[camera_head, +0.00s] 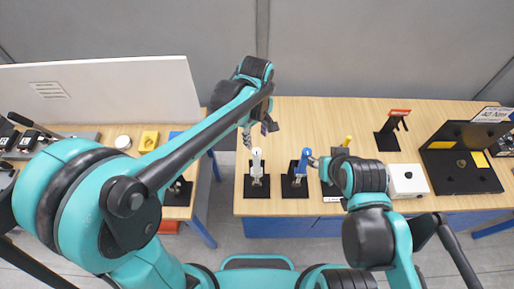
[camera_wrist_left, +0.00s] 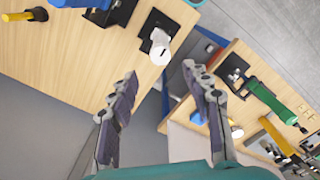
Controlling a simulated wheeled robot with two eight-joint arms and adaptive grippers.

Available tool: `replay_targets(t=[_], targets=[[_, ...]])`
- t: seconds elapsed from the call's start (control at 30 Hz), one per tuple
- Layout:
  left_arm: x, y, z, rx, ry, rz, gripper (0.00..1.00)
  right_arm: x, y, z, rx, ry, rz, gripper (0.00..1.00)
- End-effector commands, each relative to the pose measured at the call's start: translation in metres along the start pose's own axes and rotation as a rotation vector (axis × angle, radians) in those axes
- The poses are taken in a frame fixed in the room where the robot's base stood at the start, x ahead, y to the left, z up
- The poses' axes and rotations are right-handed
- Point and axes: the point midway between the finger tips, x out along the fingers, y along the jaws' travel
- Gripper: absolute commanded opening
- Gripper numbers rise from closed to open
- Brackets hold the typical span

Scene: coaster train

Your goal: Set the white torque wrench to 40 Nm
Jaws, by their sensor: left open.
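The white torque wrench (camera_head: 257,163) stands upright in a black stand (camera_head: 257,191) near the left front of the main table. In the left wrist view its white end (camera_wrist_left: 159,48) faces the camera, with a dark mark on it. My left gripper (camera_head: 259,131) is open and empty, above and behind the wrench in the head view. In the left wrist view its fingers (camera_wrist_left: 164,82) are spread apart, with the wrench beyond them and not between them. My right gripper (camera_head: 322,164) is beside the blue wrench (camera_head: 302,164); its jaws are too small and partly hidden to read.
A yellow-handled tool (camera_head: 347,141) stands right of the blue wrench. A white box (camera_head: 407,181), an orange-topped black stand (camera_head: 393,124) and an open black case (camera_head: 459,177) are further right. A second table (camera_head: 177,213) stands left across a gap. The back left of the main table is clear.

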Motion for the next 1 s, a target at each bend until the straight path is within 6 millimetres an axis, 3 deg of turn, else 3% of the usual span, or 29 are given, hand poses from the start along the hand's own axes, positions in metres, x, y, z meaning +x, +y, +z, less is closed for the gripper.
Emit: replay_targets(t=[0.5,0.87,1.0], targets=[[0.070,0.002,0.001,-0.010,-0.003,-0.006,0.49,-0.002,0.000,-0.001,0.000,0.000,0.000,0.40],[0.079,0.002,0.001,-0.010,-0.002,-0.006,0.49,-0.002,0.000,-0.001,0.000,0.000,0.000,0.40],[0.079,0.002,0.001,-0.010,-0.002,-0.006,0.17,-0.002,0.000,-0.001,0.000,0.000,0.000,0.40]])
